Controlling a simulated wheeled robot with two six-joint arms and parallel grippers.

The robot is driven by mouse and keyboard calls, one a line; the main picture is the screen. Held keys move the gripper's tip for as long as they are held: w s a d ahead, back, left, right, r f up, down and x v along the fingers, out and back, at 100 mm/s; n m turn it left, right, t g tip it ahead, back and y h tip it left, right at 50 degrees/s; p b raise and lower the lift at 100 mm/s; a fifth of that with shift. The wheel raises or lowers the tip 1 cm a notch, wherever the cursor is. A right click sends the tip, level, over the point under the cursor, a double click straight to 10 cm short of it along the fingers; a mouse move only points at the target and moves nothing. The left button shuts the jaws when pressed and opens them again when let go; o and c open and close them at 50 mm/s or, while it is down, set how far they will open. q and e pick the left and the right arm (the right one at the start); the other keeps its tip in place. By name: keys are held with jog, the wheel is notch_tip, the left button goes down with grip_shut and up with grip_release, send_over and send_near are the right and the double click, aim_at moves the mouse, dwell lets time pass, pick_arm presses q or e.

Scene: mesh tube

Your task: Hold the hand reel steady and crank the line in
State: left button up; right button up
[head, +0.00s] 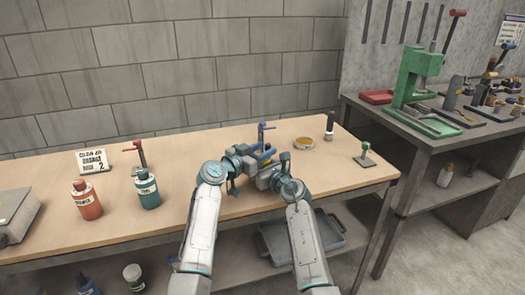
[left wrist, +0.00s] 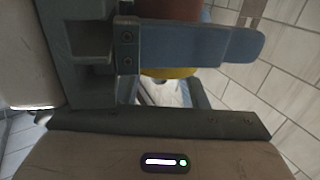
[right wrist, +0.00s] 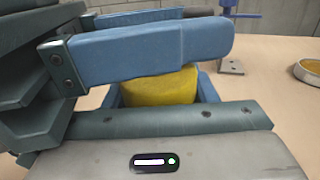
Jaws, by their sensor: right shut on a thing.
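My right gripper (head: 284,176) is shut on the reel. My left gripper (head: 240,166) is at the reel's left side. In the left wrist view its blue finger (left wrist: 195,48) crosses in front of a reddish-brown part (left wrist: 172,10), with yellow (left wrist: 170,73) below. Whether its jaws grip anything is hidden.
A blue clamp (head: 263,135) stands behind. A round tin (head: 303,143), a black-handled tool (head: 329,127) and a green-topped clamp (head: 365,155) stand right.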

pick_arm(q)
grip_shut()
jog(key=shift+g, duration=0.3)
jog(key=m+g+h, duration=0.3)
jog(key=m+g, duration=0.1)
jog(key=g, duration=0.1)
jog(key=shift+h, duration=0.4)
jog(key=shift+s+d+m+g+h, duration=0.1)
jog(key=shift+m+g+h, duration=0.2)
jog(key=shift+m+g, duration=0.7)
jog(key=shift+s+m+g+h, duration=0.1)
jog(key=shift+m+g+h, duration=0.2)
jog(key=shift+m+g, duration=0.7)
jog(key=shift+g, duration=0.8)
